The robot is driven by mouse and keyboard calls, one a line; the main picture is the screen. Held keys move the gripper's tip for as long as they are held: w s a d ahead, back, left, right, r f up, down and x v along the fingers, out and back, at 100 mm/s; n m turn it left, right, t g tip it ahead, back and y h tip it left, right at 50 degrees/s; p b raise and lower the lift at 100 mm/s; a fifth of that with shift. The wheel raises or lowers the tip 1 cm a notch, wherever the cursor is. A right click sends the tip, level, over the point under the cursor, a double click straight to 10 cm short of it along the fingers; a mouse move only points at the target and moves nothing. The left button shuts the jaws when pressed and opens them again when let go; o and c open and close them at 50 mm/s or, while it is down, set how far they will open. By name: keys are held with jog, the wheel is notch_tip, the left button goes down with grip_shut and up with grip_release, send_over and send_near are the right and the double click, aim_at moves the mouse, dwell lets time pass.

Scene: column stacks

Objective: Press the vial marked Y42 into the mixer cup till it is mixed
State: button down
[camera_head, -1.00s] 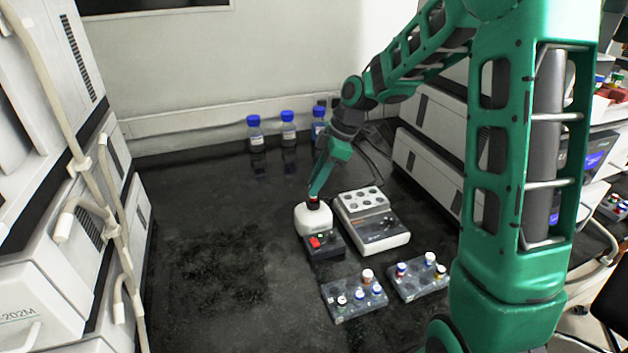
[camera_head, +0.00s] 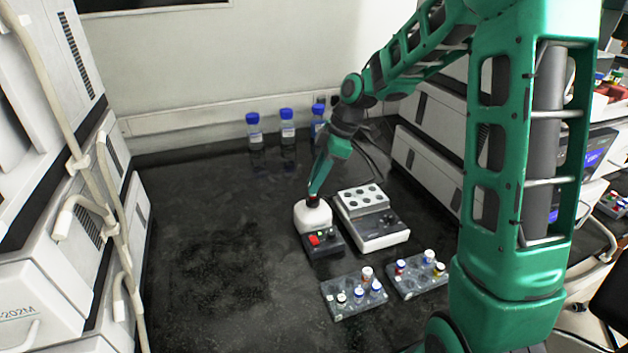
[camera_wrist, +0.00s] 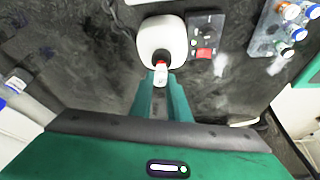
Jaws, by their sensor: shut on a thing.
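The mixer (camera_head: 313,219) is a white rounded body with a dark cup on top and a dark control box in front. My gripper (camera_head: 313,197) points down at the cup and is shut on a small vial. In the wrist view, the vial (camera_wrist: 161,75) shows between the fingertips (camera_wrist: 161,84), white with some red. Its far end meets the dark mixer cup (camera_wrist: 163,58); how deep it sits is hidden. The mark Y42 is not readable. The control box has a red switch (camera_wrist: 204,54) and a small green light.
A grey-white device (camera_head: 378,225) with a holed top stands just right of the mixer. Two clear racks (camera_head: 345,309) (camera_head: 405,288) with capped vials lie at the front right. Blue-capped bottles (camera_head: 287,131) stand by the back wall. The counter left of the mixer is clear.

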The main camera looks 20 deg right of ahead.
jog(key=shift+f, duration=1.15)
dwell(3.4)
dwell(1.3)
jog(key=shift+r, duration=3)
